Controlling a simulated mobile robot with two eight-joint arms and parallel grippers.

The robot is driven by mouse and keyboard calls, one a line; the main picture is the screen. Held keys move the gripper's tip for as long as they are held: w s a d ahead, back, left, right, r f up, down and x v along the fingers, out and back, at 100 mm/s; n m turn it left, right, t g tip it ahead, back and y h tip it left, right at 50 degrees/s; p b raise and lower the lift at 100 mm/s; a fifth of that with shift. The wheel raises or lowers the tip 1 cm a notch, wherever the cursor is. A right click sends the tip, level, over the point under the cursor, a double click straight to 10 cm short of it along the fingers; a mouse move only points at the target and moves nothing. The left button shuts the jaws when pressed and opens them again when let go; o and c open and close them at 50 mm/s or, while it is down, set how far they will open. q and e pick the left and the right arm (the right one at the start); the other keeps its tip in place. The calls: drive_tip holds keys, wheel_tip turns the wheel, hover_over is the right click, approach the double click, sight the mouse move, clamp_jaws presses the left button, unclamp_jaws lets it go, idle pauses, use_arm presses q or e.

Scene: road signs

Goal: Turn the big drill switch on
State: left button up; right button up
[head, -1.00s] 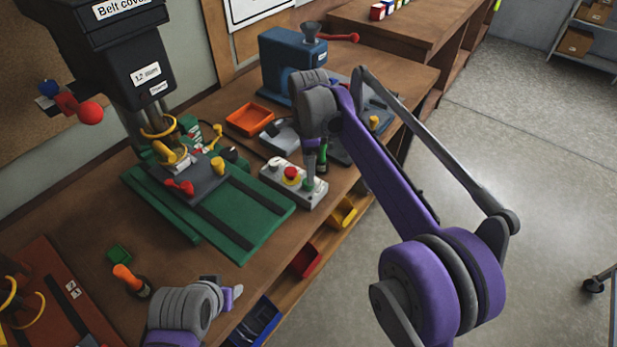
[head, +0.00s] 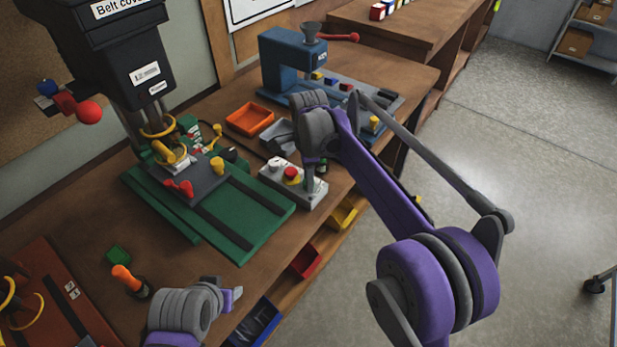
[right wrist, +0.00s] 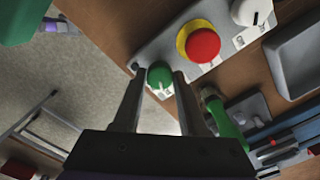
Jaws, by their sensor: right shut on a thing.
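The big drill (head: 125,60) stands at upper left in the head view, on its green base (head: 245,225). The grey control box (head: 310,198) lies to its right, with a white knob (head: 275,163) and a red button on a yellow collar (head: 291,174). My right gripper (head: 309,184) is down at the box's near right end. In the right wrist view its fingers (right wrist: 157,95) are on either side of the round green knob (right wrist: 160,77), which has a white mark, and are shut on it.
An orange tray (head: 249,119) and a grey tray (head: 276,138) lie behind the box. A blue press (head: 285,65) stands at the back. An orange-handled tool (head: 125,277) and a green block (head: 117,256) are at near left. A green-handled thing (right wrist: 222,118) is close to my right gripper.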

clamp_jaws()
drive_tip(key=shift+n, duration=0.4)
use_arm(q)
drive_tip(key=shift+r, duration=0.1)
use_arm(e)
drive_tip(key=n, duration=0.4)
drive_tip(key=shift+n, duration=0.3)
drive_tip(key=n, duration=0.6)
drive_tip(key=shift+n, duration=0.4)
drive_tip(key=o, duration=1)
unclamp_jaws()
use_arm(q)
drive_tip(key=shift+r, duration=0.1)
use_arm(e)
drive_tip(key=shift+r, duration=0.15)
